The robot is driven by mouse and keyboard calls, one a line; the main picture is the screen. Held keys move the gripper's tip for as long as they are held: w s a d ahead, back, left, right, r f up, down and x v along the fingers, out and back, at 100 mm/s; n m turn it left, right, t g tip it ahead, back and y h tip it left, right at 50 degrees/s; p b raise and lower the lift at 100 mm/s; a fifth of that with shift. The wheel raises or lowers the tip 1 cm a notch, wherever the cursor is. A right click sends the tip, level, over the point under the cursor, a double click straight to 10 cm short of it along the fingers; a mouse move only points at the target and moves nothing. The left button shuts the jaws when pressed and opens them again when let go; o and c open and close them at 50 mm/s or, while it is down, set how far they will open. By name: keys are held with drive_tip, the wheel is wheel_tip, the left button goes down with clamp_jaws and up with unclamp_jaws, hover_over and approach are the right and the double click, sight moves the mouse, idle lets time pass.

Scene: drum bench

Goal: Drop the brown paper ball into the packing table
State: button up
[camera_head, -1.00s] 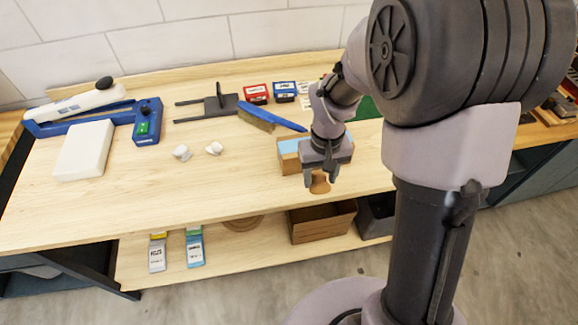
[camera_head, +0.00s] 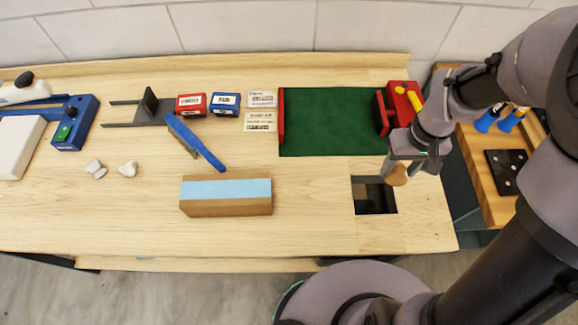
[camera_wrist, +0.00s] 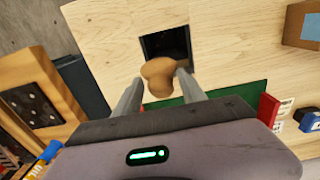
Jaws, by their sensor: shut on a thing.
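The brown paper ball (camera_head: 397,175) is held between the fingers of my gripper (camera_head: 402,166), at the right part of the packing table (camera_head: 310,225). The wrist view also shows the ball (camera_wrist: 160,76) between both fingertips of my gripper (camera_wrist: 153,84). My gripper is shut on it. A square dark opening (camera_head: 375,196) in the table lies just left of and nearer than the ball in the head view. In the wrist view the ball overlaps the near edge of this opening (camera_wrist: 166,43). I cannot tell its exact height above the table.
A green mat (camera_head: 335,122) with a red device (camera_head: 403,102) lies behind the opening. A box with a blue top (camera_head: 226,194) stands left of it. Two white crumpled pieces (camera_head: 127,169) lie further left. A side bench (camera_head: 485,175) is at the right.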

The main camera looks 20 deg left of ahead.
drive_tip(key=f+b, duration=0.2)
drive_tip(key=f, duration=0.1)
drive_tip(key=f+b, duration=0.3)
drive_tip(key=shift+s+a, duration=0.2)
drive_tip(key=o, duration=1.4)
drive_tip(key=shift+c, duration=0.2)
drive_tip(key=shift+r, duration=0.15)
wheel_tip(320, 180, up, 17)
drive_tip(key=p, duration=0.6)
drive_tip(key=shift+p, duration=0.35)
drive_tip(key=shift+r, duration=0.1)
